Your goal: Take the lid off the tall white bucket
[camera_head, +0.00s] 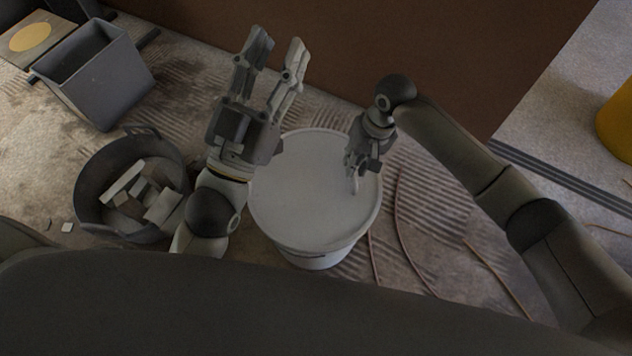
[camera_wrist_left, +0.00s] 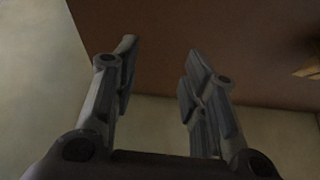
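The tall white bucket (camera_head: 318,262) stands on the floor in the middle of the head view. A round pale lid (camera_head: 295,190) covers its top. My left gripper (camera_head: 276,45) is open and empty, its fingers pointing up and away beyond the bucket's left side. The left wrist view also shows its spread fingers (camera_wrist_left: 160,58) with nothing between them. My right gripper (camera_head: 353,180) points down over the right part of the lid, close to the rim. I cannot tell whether it touches the lid or how far its fingers are apart.
A dark tub (camera_head: 100,205) with rubble stands left of the bucket. A grey square bin (camera_head: 100,85) is at the upper left. A brown wall or panel (camera_head: 420,45) rises behind. Thin reddish rods or cables (camera_head: 402,220) lie on the floor at right. A yellow object (camera_head: 618,120) stands far right.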

